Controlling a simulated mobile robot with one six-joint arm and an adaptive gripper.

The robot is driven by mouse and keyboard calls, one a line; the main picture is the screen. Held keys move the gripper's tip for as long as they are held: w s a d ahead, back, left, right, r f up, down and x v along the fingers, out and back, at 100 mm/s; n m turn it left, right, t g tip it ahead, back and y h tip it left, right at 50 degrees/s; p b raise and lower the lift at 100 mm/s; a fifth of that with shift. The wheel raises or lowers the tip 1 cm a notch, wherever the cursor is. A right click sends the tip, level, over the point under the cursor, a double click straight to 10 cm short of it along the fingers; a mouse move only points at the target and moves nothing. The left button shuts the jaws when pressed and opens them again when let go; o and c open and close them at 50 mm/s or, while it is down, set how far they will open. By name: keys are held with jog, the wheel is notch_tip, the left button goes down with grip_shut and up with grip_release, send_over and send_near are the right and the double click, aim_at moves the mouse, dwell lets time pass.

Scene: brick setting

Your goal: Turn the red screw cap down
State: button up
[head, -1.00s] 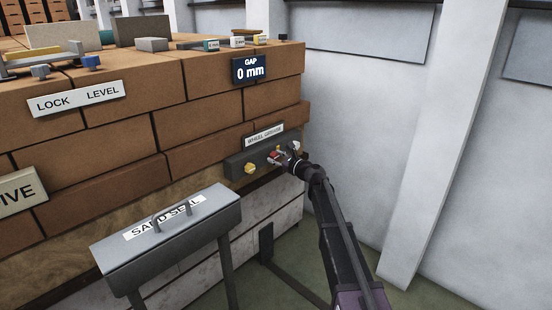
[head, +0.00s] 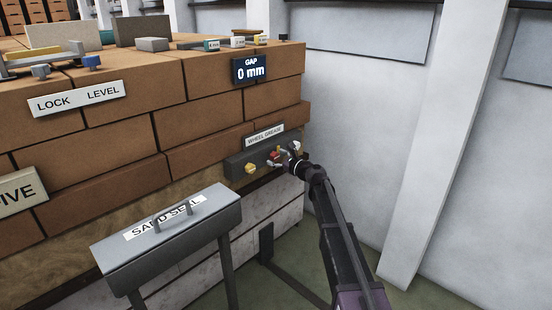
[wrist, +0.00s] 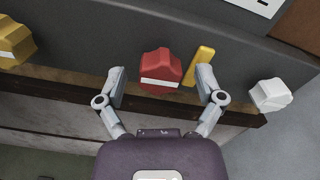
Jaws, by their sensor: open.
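The red screw cap (wrist: 160,70) sits on the dark grey panel (wrist: 110,20), with a white stripe across its lower face. A yellow tab (wrist: 199,66) stands tilted just right of it. In the wrist view my gripper (wrist: 164,86) is open and empty, one finger left of the cap and the other right of the yellow tab. Both fingers appear apart from the cap. In the head view my gripper (head: 289,158) is at the panel under the WHEEL GREASE label (head: 264,137), partly covering the red cap (head: 273,155).
A yellow cap (wrist: 14,42) is left of the red one and a white cap (wrist: 270,94) is right. A grey SAND SEAL box (head: 190,245) stands in front at left. A GAP display (head: 250,69) reads 0 mm. Free floor lies at right.

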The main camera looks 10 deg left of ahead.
jog(key=v, duration=1.1)
jog(key=shift+s+d, duration=0.3)
jog(key=s+d+f+n+g+h+p, duration=0.25)
jog(key=s+f+n+g, duration=0.2)
jog(key=s+n, duration=0.35)
jog(key=s+d+f+n+g+h+p, duration=0.15)
jog(key=s+f+n+g+h, duration=0.3)
jog(key=s, duration=0.55)
jog(key=s+d+f+n+g+h+p, duration=0.25)
jog(key=s+d+n+h, duration=0.6)
jog(key=s+d, duration=0.65)
notch_tip(320, 180, up, 37)
jog(key=a+n+y+p, duration=0.1)
jog(key=p, duration=3.6)
jog(key=shift+s+a+p, duration=0.2)
jog(key=shift+s+p, duration=0.15)
jog(key=shift+s, duration=0.15)
